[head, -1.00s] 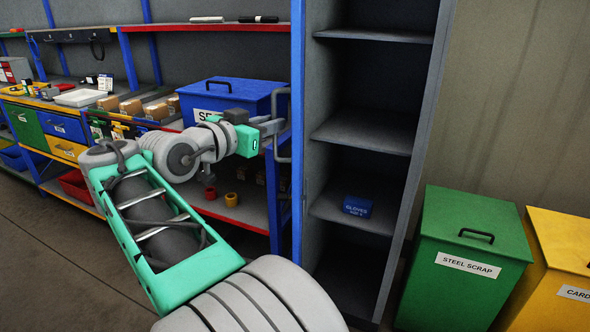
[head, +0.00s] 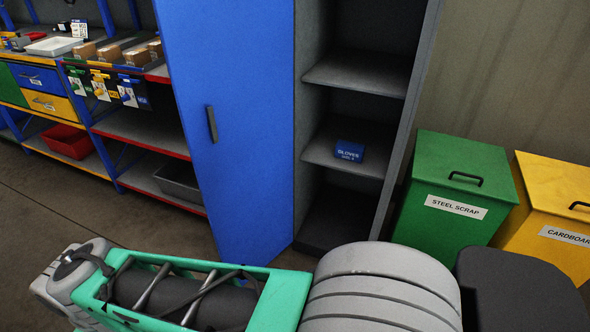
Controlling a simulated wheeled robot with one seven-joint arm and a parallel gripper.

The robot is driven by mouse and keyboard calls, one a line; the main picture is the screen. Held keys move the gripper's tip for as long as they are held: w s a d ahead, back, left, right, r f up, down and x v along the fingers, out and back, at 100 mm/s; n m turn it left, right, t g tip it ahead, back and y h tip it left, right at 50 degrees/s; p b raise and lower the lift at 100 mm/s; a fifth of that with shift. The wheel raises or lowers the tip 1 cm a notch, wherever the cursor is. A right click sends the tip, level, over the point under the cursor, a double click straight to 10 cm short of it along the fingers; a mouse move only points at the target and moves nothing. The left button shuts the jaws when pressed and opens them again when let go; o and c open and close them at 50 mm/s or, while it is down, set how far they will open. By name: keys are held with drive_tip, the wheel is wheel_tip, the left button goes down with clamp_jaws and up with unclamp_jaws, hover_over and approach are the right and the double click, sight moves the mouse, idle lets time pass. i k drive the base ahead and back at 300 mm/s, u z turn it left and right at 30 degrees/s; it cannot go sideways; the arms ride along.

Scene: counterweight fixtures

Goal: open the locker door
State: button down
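The locker's blue door (head: 240,150) stands wide open, swung out to the left of the locker. Its broad face is towards me, with a dark upright handle (head: 211,124) near the free left edge. The grey locker (head: 357,73) is open to view on the right of the door, with its shelves showing. My gripper is not in view.
A blue gloves box (head: 349,151) lies on a locker shelf. A green steel scrap bin (head: 440,235) and a yellow cardboard bin (head: 555,258) stand to the right. Shelving with a red bin (head: 70,142) is behind the door at left. Floor at lower left is clear.

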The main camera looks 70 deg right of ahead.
sight(235, 58)
drive_tip(key=z, duration=1.4)
